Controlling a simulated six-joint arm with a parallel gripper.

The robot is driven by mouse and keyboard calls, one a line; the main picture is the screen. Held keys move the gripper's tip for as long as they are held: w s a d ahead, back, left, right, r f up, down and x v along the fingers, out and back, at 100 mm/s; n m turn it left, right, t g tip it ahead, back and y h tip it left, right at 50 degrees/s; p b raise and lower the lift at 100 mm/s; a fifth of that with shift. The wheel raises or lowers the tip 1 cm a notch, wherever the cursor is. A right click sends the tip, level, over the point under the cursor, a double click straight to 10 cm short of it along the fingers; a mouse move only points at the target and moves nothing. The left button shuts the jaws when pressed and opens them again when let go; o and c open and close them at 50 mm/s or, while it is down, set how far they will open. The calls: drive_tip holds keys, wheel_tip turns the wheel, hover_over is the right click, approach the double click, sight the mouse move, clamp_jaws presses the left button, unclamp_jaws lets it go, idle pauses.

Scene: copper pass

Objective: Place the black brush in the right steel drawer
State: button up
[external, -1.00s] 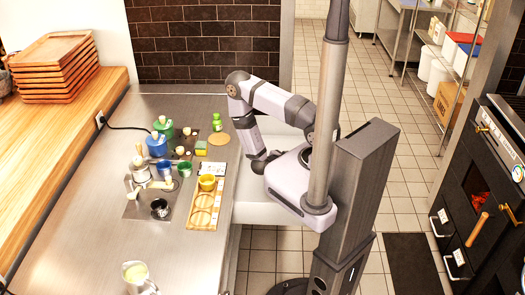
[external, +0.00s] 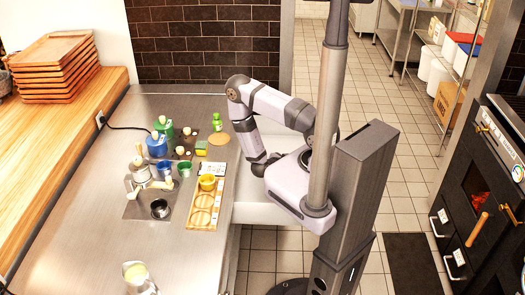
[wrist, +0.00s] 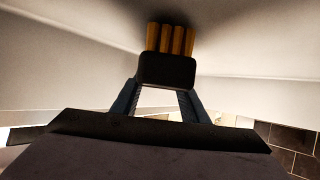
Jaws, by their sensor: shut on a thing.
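My gripper (wrist: 168,88) is shut on the black brush (wrist: 167,70), which shows in the wrist view as a black block with several orange-yellow tufts at its far end. Pale, smooth walls surround it there. In the external view my gripper (external: 261,166) hangs beside the counter's right edge, over a pale, open drawer-like space (external: 262,212). The brush is too small to make out in that view. My arm and base hide part of this space, so I cannot tell whether the brush touches its floor.
The steel counter (external: 90,235) carries a wooden rack (external: 203,219) with a yellow cup (external: 207,182), several blue and green containers, and a dark cup (external: 160,209). A pitcher (external: 138,277) stands at the front. My column stands to the right.

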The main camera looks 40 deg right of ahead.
drive_tip(key=shift+f, duration=0.35)
drive_tip(key=o, duration=1.3)
drive_tip(key=shift+a+r, duration=0.1)
drive_tip(key=shift+a, duration=0.05)
drive_tip(key=b+v, duration=0.1)
drive_tip(key=v, duration=0.4)
drive_tip(key=shift+a, duration=0.15)
drive_tip(key=shift+b+v, duration=0.35)
drive_tip(key=shift+v, duration=0.55)
